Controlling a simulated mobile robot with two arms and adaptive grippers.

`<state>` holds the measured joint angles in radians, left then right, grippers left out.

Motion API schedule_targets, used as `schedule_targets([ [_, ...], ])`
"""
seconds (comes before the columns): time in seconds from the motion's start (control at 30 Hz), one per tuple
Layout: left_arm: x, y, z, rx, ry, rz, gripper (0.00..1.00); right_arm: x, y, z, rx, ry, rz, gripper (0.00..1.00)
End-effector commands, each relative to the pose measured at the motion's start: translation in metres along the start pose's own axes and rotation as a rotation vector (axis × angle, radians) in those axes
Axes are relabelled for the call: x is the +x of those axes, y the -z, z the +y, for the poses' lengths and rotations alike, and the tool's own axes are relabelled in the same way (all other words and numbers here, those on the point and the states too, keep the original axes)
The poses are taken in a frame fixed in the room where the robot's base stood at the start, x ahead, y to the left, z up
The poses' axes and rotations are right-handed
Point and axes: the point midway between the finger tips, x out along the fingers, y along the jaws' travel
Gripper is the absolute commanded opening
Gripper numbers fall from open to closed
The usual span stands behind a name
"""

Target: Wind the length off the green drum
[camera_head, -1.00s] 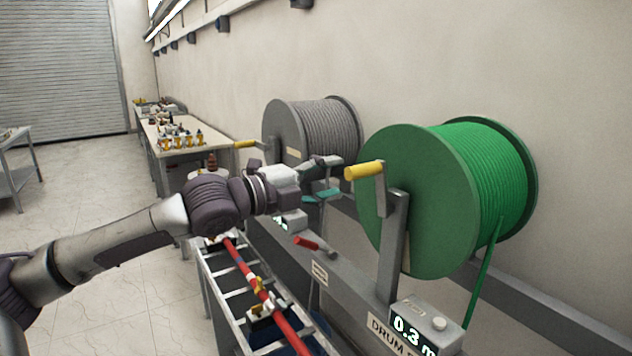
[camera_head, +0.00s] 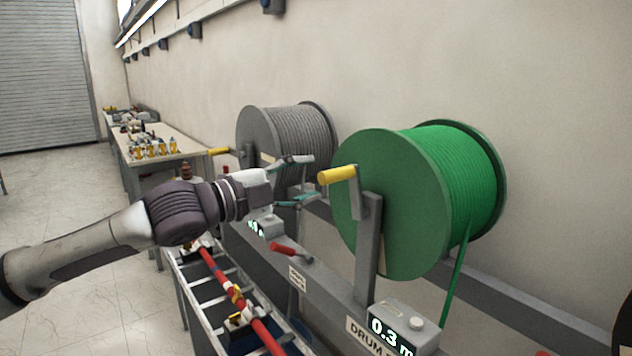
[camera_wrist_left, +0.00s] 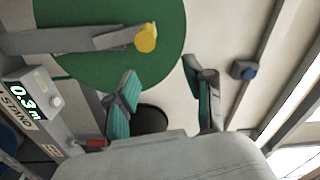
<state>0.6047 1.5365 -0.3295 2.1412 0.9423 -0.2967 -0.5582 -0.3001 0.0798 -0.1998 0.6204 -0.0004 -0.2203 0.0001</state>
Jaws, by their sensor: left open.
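The green drum (camera_head: 402,225) stands on a grey frame at the right, wound with green cable (camera_head: 467,165) whose free end hangs down its front. Its crank has a yellow handle (camera_head: 337,175) on the near side, pointing left. A counter box (camera_head: 398,330) below it reads 0.3 m. My left gripper (camera_head: 306,180) is open and empty, just left of the yellow handle and apart from it. In the left wrist view, the yellow handle (camera_wrist_left: 145,38) shows end-on beyond the open fingers (camera_wrist_left: 162,98), above the gap between them. My right gripper is not in view.
A grey drum (camera_head: 290,140) with its own yellow handle (camera_head: 218,151) stands behind my gripper. A red lever (camera_head: 288,249) sits on the frame. A ladder-like tray with a red cable (camera_head: 222,278) runs below my arm. A workbench (camera_head: 170,145) stands farther back.

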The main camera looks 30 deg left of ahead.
Motion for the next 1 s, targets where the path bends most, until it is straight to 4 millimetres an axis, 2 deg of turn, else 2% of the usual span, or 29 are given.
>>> schedule_targets([
  [0.07, 0.005, 0.009, 0.000, -0.246, 0.008, 0.011, 0.53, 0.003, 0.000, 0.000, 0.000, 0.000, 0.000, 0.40],
  [0.17, -0.001, 0.008, -0.002, -0.575, 0.006, 0.007, 0.53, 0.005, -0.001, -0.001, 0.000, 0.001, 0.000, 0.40],
  [0.3, -0.023, -0.006, 0.001, -0.969, -0.003, -0.007, 0.53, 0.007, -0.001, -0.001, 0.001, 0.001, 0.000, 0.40],
  [0.4, -0.039, -0.018, 0.006, -1.159, -0.008, -0.018, 0.53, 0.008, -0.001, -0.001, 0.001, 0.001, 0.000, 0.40],
  [0.53, -0.050, -0.025, 0.010, -1.280, -0.011, -0.027, 0.53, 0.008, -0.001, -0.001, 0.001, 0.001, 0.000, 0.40],
  [0.67, -0.044, -0.026, 0.008, -1.302, -0.013, -0.028, 0.53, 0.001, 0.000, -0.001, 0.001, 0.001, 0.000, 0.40],
  [0.77, -0.031, -0.025, 0.006, -1.300, -0.013, -0.028, 0.53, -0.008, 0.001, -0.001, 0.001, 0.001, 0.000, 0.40],
  [1.0, 0.021, -0.025, 0.004, -1.300, -0.011, -0.024, 0.53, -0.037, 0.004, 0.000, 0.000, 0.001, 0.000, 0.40],
])
